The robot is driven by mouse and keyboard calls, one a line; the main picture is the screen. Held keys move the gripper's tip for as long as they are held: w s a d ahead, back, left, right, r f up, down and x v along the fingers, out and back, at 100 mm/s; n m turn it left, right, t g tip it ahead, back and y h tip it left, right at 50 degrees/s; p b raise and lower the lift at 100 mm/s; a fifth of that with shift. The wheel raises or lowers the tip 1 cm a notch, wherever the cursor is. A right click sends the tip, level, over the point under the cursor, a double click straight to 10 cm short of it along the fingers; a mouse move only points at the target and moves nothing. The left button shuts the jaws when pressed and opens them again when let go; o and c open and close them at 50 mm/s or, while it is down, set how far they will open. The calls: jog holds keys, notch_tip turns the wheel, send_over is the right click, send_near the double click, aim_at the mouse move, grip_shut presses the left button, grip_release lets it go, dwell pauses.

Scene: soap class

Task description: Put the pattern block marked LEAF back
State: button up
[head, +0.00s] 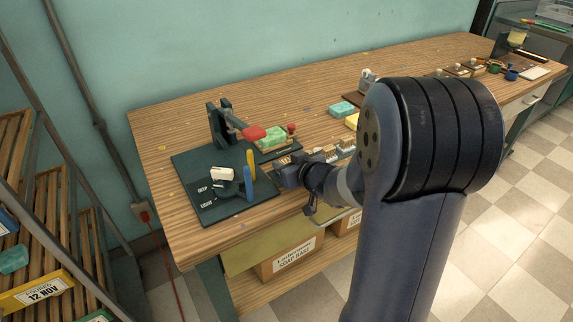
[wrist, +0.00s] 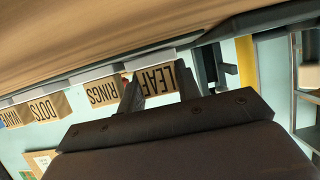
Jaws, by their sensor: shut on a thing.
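The LEAF block (wrist: 158,79), a small tan block with dark lettering, sits between the two fingers of my gripper (wrist: 158,88) in the wrist view. My gripper is shut on it. In the wrist view the lettering appears upside down, and LEAF stands at the end of a row beside the RINGS block (wrist: 104,91). The DOTS block (wrist: 47,107) is farther left. In the head view my gripper (head: 284,172) is low at the table's front edge, by the small pale blocks. I cannot tell whether LEAF touches its support.
A dark board (head: 188,180) with a red-handled press, a blue post and a yellow post stands left of my gripper. Green soap (head: 272,136) lies behind it. Teal soap (head: 341,108) lies farther right. Clear wood (head: 160,120) shows at the back left.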

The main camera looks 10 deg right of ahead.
jog(key=shift+f, duration=0.2)
jog(key=o, duration=0.8)
jog(key=shift+c, duration=0.2)
jog(key=shift+r, duration=0.1)
jog(key=shift+r, duration=0.2)
jog(key=p+v, duration=0.3)
jog(key=v, duration=0.7)
jog(key=shift+s+d+r, duration=0.1)
jog(key=shift+s+r, duration=0.1)
jog(key=shift+s+d+r, duration=0.15)
jog(key=shift+s, duration=0.55)
jog(key=shift+w, duration=0.1)
